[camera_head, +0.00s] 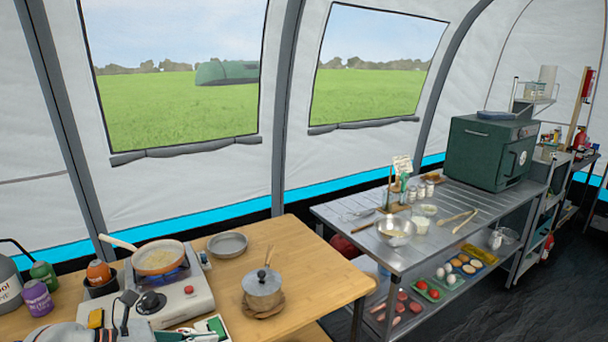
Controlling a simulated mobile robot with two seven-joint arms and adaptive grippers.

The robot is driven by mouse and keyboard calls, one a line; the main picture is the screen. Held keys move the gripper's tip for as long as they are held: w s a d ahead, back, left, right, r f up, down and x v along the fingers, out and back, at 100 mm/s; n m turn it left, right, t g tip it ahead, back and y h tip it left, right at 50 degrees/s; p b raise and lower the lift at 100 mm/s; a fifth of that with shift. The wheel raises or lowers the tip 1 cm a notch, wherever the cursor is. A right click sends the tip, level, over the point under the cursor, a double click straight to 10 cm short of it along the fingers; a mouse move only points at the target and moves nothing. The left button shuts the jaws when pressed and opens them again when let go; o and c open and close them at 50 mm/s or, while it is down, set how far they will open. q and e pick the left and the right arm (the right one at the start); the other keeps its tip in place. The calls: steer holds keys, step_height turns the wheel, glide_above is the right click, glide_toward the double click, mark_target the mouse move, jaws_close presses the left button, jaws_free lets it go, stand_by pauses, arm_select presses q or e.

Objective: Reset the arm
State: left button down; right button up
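My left arm comes in at the bottom left corner, and my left gripper (148,316) shows low over the front of the white camping stove (190,307). Its dark fingers look spread apart, one up by the stove's knob and one lower to the right. Nothing is visible between them. My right arm and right gripper are not in view.
A pan (159,258) sits on the stove. A lidded pot (263,287) and a grey plate (228,244) stand on the wooden table (318,275). Bottles crowd the left. A white-and-green box (213,326) lies near the gripper. A metal table (385,257) stands right, with a bowl (396,231).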

arm_select(q)
steer(key=s+d+n+t+h, duration=0.35)
steer(key=d+n, duration=0.25)
steer(key=n, duration=0.4)
steer(key=s+a+f+n+t+y, duration=0.25)
steer(key=f+n+y, duration=0.35)
steer(key=n, duration=0.5)
steer(key=s+a+f+n+t+y, duration=0.1)
steer(key=a+f+n+t+y, duration=0.15)
steer(key=f+n, duration=0.65)
steer(key=s+a+f+n+g+y, duration=0.1)
steer(key=s+f+n+g+y, duration=0.2)
steer(key=s+f+n, duration=0.7)
steer(key=shift+s+f+n+g, duration=0.4)
steer(key=shift+s+f+g, duration=0.3)
steer(key=shift+f+g, duration=0.15)
steer(key=shift+r, duration=0.1)
